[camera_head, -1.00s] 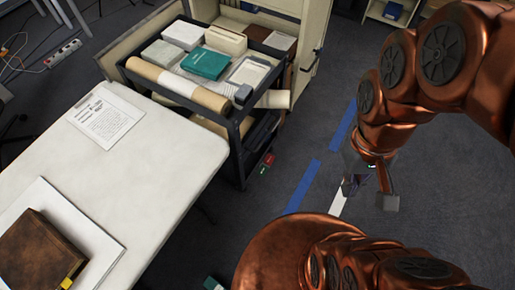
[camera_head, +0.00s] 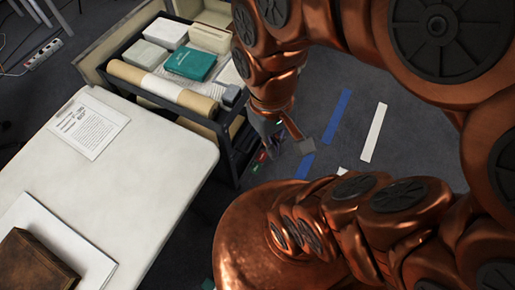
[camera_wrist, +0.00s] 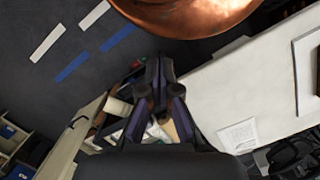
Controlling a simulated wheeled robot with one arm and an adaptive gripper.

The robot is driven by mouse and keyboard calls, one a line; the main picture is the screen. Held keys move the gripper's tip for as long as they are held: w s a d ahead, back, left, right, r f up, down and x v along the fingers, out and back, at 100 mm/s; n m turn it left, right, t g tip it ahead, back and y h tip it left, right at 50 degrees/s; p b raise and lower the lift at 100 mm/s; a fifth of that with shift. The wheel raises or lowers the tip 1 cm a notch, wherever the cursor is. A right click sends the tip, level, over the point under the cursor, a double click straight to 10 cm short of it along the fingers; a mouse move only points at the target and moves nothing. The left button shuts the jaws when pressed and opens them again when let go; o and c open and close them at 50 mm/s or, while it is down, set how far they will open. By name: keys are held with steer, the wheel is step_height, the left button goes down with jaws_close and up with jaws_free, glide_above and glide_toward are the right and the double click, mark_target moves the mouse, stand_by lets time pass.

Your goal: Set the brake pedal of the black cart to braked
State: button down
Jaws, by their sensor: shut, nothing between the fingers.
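The black cart (camera_head: 229,120) stands beyond the white table in the head view, loaded with boxes and a rolled tube. At its lower near-right corner a small red mark (camera_head: 262,156) and a green mark (camera_head: 256,168) show near the floor, where the brake pedal seems to be. The pedal's position cannot be read. My gripper (camera_head: 270,145) is close to these marks, overlapping them in the picture; I cannot tell whether it touches.
The white table (camera_head: 150,190) with a paper sheet (camera_head: 88,125) and a brown book (camera_head: 35,265) lies left of the cart. Blue tape (camera_head: 338,117) and white tape (camera_head: 374,132) mark the open grey floor to the right. A power strip (camera_head: 43,54) lies at the far left.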

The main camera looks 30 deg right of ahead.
steer(key=w+d+f+n+t+h+b, duration=0.1)
steer(key=w+d+f+t+b, duration=0.1)
steer(key=w+d+f+b, duration=0.95)
steer(key=w+d+f+n+t+h+b, duration=0.1)
steer(key=w+d+f+b, duration=0.6)
steer(key=f, duration=1)
steer(key=w+d+f+n+t+h+b, duration=0.1)
steer(key=w+d+f+t+b, duration=0.1)
steer(key=w+d+f+b, duration=0.95)
step_height(320, 180, down, 26)
steer(key=w+a+r+n+t+y+b, duration=0.1)
steer(key=w+n+t+y+b, duration=0.15)
steer(key=b, duration=0.95)
steer(key=a+f+n+t+y+b, duration=0.1)
steer(key=f+y+b, duration=0.1)
steer(key=f+b, duration=0.3)
steer(key=s+a+f+t+y+b, duration=0.1)
steer(key=f+b, duration=0.4)
steer(key=f, duration=0.8)
steer(key=shift+s+a+f+n+t+y, duration=0.35)
steer(key=shift+a+t, duration=0.1)
steer(key=shift+a, duration=0.25)
steer(key=shift+w+f, duration=0.1)
steer(key=shift+w, duration=0.05)
